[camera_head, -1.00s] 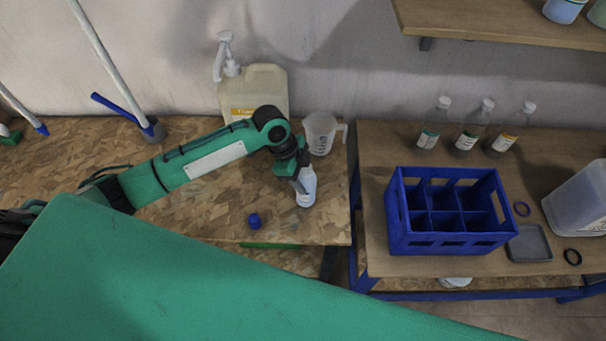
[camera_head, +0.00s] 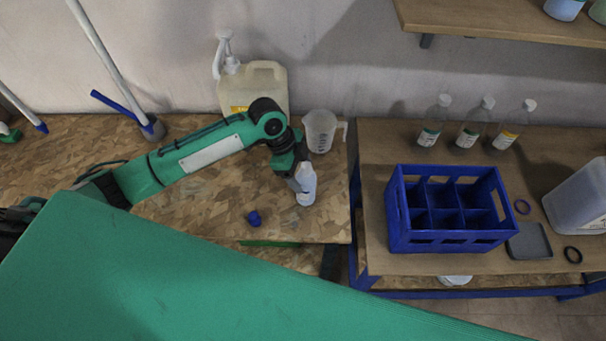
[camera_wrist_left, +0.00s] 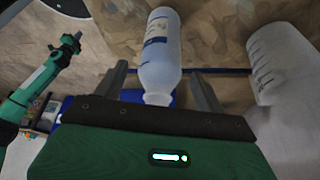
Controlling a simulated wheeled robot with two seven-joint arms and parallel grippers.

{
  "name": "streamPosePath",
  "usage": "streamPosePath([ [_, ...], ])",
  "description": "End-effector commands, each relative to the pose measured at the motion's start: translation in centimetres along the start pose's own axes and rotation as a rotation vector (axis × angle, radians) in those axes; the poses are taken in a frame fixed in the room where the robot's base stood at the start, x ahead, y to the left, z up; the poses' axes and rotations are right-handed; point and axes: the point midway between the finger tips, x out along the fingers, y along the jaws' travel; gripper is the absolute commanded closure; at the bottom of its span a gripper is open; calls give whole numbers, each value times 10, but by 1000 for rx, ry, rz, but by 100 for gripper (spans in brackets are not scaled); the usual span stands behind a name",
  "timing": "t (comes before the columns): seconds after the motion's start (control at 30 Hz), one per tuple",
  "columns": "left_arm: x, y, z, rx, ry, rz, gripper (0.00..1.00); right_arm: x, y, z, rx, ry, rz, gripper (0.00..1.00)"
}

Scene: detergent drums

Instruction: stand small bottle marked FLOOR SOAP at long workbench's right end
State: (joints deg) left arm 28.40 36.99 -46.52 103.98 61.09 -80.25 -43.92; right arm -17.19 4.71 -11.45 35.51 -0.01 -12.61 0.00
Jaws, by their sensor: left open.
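A small pale bottle (camera_head: 306,186) stands upright on the right end of the long workbench (camera_head: 200,220), near its front. Its label is too small to read in the head view. My left gripper (camera_head: 297,184) is at the bottle's left side. In the left wrist view the bottle (camera_wrist_left: 160,55) is between the two spread fingers of the open left gripper (camera_wrist_left: 158,88), with gaps on both sides. What seems to be my right gripper (camera_wrist_left: 70,42) shows at the left of the wrist view, clear of the bottle; its fingers are too small to judge.
A measuring jug (camera_head: 320,132) and a large pump jug (camera_head: 255,86) stand behind the bottle. A blue cap (camera_head: 254,218) lies to its left. The second table, with a blue crate (camera_head: 447,241) and several bottles, lies right across a gap.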

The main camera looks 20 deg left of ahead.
Motion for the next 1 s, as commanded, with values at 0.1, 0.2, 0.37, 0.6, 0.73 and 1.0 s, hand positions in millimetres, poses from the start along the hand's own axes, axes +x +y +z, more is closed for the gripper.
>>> streamPosePath([
  [0.1,-25,-2,1,2,-1,-6,29,8,0,1,0,0,0,100],
  [0.2,-47,-1,1,4,-2,-5,29,13,0,1,0,0,0,100],
  [0.37,-78,-1,0,3,-1,-5,29,18,0,2,0,0,0,100],
  [0.6,-100,0,0,1,0,-1,29,21,-2,2,1,0,-1,100],
  [0.73,-102,0,0,1,0,0,29,21,-3,1,1,1,-3,100],
  [1.0,-102,0,0,1,0,0,29,20,-5,1,2,1,-5,100],
])
